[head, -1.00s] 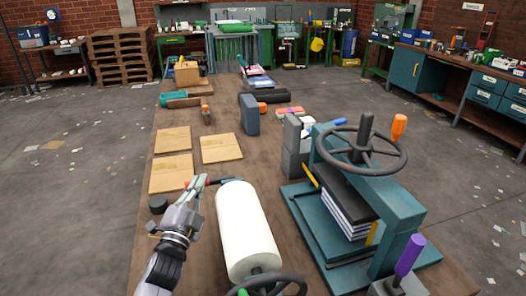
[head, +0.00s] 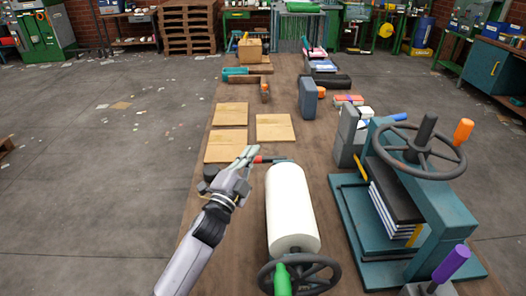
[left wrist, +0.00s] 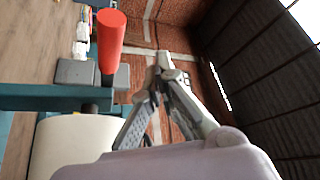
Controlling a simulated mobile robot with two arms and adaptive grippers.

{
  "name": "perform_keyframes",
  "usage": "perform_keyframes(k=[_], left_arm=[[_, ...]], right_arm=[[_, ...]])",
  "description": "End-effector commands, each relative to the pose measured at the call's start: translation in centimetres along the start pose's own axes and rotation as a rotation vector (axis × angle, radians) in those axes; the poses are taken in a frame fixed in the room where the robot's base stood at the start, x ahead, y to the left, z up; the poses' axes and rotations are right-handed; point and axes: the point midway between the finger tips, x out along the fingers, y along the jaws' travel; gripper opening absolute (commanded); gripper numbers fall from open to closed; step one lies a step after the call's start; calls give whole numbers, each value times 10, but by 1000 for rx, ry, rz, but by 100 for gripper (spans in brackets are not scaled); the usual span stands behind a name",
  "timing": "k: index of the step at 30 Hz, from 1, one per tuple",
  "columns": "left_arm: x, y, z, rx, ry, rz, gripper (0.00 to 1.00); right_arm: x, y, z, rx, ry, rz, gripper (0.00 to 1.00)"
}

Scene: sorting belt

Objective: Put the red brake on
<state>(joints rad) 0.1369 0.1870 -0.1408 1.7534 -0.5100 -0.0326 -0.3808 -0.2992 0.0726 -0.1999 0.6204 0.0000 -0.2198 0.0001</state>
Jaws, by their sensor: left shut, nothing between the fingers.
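The red brake lever (head: 262,160) shows in the head view at the far end of the white roller (head: 292,212). In the left wrist view the red handle (left wrist: 110,42) is a large upright grip at upper left, above the white roller (left wrist: 70,145). My left gripper (head: 248,154) is just left of the red lever in the head view. Its fingers (left wrist: 163,62) are shut with nothing between them; in the left wrist view a gap separates them from the handle. Whether the gripper touches the lever is unclear. My right gripper is not in view.
A teal press (head: 435,205) with a dark handwheel stands right of the roller. A handwheel with a green handle (head: 282,279) is at the roller's near end. A purple handle (head: 452,262) is at lower right. Wooden squares (head: 275,127) lie beyond the gripper.

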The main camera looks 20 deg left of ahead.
Motion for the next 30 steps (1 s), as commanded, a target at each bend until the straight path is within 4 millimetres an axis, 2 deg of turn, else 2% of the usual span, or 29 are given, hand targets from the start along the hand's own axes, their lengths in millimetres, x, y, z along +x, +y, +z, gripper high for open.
perform_keyframes(k=[1, 2, 3, 4, 9, 15, 20, 30], left_arm=[[7, -15, -5, 2, 1, 0, 0], [9, -20, -6, 2, 0, 0, 0], [-8, 1, -3, -4, -2, 6, 0], [-16, 5, -4, -5, -2, 5, 0], [-49, 21, -13, -3, -2, 2, 0], [-74, 32, -20, -2, -1, 2, 0], [-82, 34, -23, 0, 0, 0, 0], [-82, 34, -23, 0, 0, 0, 0]], right_arm=[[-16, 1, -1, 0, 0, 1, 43], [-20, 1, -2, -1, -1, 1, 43], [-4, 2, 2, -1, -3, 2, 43], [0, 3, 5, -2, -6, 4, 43], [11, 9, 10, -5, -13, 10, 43], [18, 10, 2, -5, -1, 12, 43], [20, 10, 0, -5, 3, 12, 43], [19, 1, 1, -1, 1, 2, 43]])
